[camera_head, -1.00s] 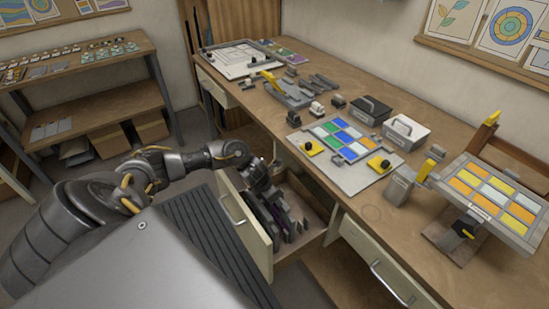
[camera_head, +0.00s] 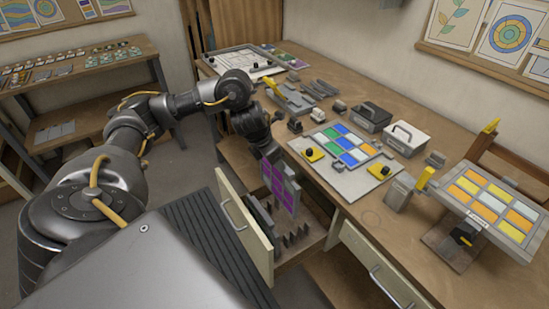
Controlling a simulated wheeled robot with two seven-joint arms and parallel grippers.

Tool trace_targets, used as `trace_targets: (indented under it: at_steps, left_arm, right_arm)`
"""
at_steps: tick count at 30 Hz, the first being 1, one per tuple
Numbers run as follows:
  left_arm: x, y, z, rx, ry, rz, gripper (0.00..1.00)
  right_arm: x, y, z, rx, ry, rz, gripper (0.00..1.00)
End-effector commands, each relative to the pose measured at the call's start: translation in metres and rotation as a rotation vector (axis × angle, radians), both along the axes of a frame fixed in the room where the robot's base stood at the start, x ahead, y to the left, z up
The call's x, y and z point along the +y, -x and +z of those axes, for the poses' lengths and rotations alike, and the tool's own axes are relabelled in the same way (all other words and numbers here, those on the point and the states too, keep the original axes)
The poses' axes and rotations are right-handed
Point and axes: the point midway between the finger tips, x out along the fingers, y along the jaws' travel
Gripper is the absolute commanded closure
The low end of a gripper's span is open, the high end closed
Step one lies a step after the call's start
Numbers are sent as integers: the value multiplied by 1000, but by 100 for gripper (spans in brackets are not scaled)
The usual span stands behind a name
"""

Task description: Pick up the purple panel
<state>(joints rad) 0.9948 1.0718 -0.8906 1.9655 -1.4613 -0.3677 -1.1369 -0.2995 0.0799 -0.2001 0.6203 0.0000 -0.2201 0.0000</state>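The purple panel (camera_head: 279,184) is a grey-framed pane with several purple cells. It hangs upright above the open drawer (camera_head: 246,229), below my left gripper (camera_head: 266,150). My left gripper points down and appears shut on the panel's top edge; the fingertips are small and partly hidden. My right gripper is not in view.
The drawer has slotted dividers (camera_head: 290,238) inside and stands open from the workbench (camera_head: 352,195). On the bench is a board with blue, green and white cells (camera_head: 346,145). A yellow-orange panel (camera_head: 488,203) stands tilted at the right. A shelf (camera_head: 85,73) is at the left.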

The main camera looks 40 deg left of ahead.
Motion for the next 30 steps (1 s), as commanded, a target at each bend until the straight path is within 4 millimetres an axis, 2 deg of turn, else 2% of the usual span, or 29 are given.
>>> trace_targets:
  at_steps: [1, 3, 9, 15, 26, 27, 30]
  left_arm:
    - [0, -2, 19, -10, -1, -1, 100]
    - [0, -2, 32, -7, 0, -1, 100]
    - [0, -1, 59, -6, 1, -1, 100]
    - [-1, -1, 71, -4, 2, -1, 100]
    - [-1, -1, 73, -2, 3, -1, 100]
    - [-1, -1, 73, -2, 3, -1, 44]
    - [-1, -1, 73, -2, 3, -1, 57]
  right_arm:
    - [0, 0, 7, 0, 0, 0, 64]
    - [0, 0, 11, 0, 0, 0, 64]
    - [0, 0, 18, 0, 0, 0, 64]
    - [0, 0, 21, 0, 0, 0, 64]
    - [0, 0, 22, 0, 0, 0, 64]
    - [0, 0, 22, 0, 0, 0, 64]
    - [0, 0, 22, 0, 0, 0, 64]
